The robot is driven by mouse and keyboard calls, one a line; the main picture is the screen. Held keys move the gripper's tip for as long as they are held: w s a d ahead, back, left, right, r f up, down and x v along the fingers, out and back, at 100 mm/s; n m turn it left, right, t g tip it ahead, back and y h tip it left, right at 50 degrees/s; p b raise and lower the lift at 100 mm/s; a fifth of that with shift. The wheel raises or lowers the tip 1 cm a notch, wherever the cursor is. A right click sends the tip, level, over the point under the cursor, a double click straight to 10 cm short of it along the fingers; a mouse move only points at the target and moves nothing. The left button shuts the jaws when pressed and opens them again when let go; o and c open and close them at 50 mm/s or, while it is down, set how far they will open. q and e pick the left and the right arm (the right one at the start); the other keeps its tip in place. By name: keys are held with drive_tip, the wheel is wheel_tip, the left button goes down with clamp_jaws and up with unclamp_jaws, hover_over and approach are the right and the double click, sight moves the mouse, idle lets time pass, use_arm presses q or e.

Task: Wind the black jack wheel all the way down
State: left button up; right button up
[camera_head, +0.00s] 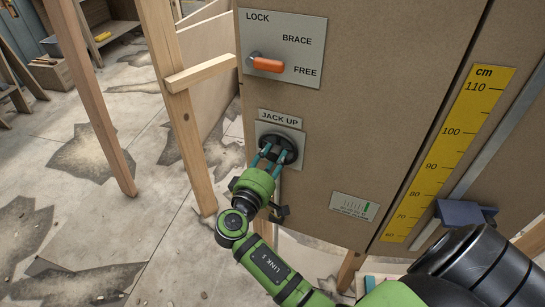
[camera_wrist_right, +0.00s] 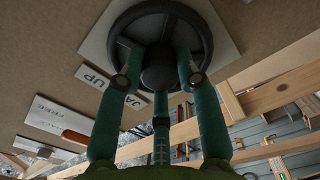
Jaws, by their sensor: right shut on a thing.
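The black jack wheel (camera_head: 279,143) is mounted on a grey plate under the JACK UP label (camera_head: 280,118), on a brown panel. In the right wrist view the wheel (camera_wrist_right: 205,30) shows as a round rim with spokes and a central hub. My right gripper (camera_head: 273,156) reaches it from the front and below. The fingers cover part of the wheel's lower side. My left gripper is not in view.
Above is a LOCK/BRACE/FREE plate (camera_head: 284,37) with an orange lever (camera_head: 266,64) pointing toward FREE. A yellow cm scale (camera_head: 447,150) with a blue block (camera_head: 465,213) beside it stands at right. Timber posts (camera_head: 176,95) stand close at left; the concrete floor is open beyond.

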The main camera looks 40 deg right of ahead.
drive_tip(key=o, duration=1.1)
drive_tip(key=shift+r, duration=0.1)
drive_tip(key=shift+o, duration=0.2)
drive_tip(key=shift+a, duration=0.15)
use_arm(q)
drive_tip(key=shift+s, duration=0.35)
use_arm(e)
drive_tip(key=v, duration=0.7)
drive_tip(key=shift+s, duration=0.1)
